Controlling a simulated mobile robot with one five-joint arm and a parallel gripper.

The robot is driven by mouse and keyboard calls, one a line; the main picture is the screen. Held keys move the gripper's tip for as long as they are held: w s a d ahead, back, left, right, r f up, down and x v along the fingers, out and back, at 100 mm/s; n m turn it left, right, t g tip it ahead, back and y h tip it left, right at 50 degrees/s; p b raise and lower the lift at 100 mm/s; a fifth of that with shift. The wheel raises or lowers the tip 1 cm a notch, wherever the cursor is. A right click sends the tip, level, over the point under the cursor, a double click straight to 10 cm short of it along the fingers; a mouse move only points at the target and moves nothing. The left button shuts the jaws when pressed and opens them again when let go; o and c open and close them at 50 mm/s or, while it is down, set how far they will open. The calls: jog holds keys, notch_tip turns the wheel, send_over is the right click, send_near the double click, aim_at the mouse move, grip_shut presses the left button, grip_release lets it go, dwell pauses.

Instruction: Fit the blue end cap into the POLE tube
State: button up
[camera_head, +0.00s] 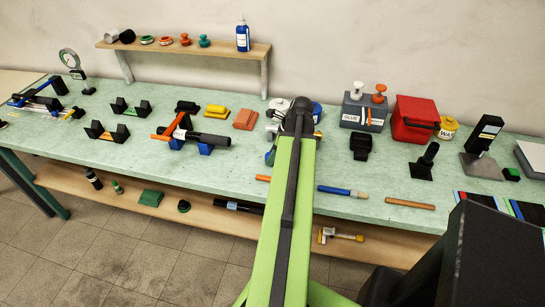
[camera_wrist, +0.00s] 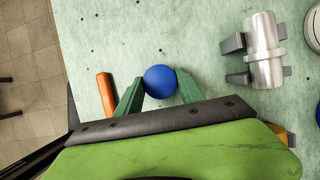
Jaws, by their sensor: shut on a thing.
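The blue end cap (camera_wrist: 160,82) shows as a round blue thing between the two green fingers of my gripper (camera_wrist: 161,79) in the wrist view. My gripper is shut on it, over the green bench. A dark tube (camera_head: 208,139) lies in a holder with blue feet and an orange handle, left of my arm. A small white label is there, but I cannot read it clearly, so I cannot confirm it is the POLE tube. No tube shows at the cap in the wrist view.
A silver cylinder (camera_wrist: 263,50) in grey clamps stands right of the cap, and an orange handle (camera_wrist: 106,94) lies left. A red box (camera_head: 414,118), a grey holder (camera_head: 364,112) and a black stand (camera_head: 425,160) are right of my arm. Black cradles (camera_head: 107,132) stand left.

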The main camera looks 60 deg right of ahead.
jog(key=shift+f, duration=0.25)
jog(key=o, duration=1.4)
jog(key=shift+r, duration=0.1)
jog(key=shift+o, duration=0.2)
jog(key=p+v, duration=1.6)
jog(key=v, duration=0.1)
jog(key=shift+r, duration=0.25)
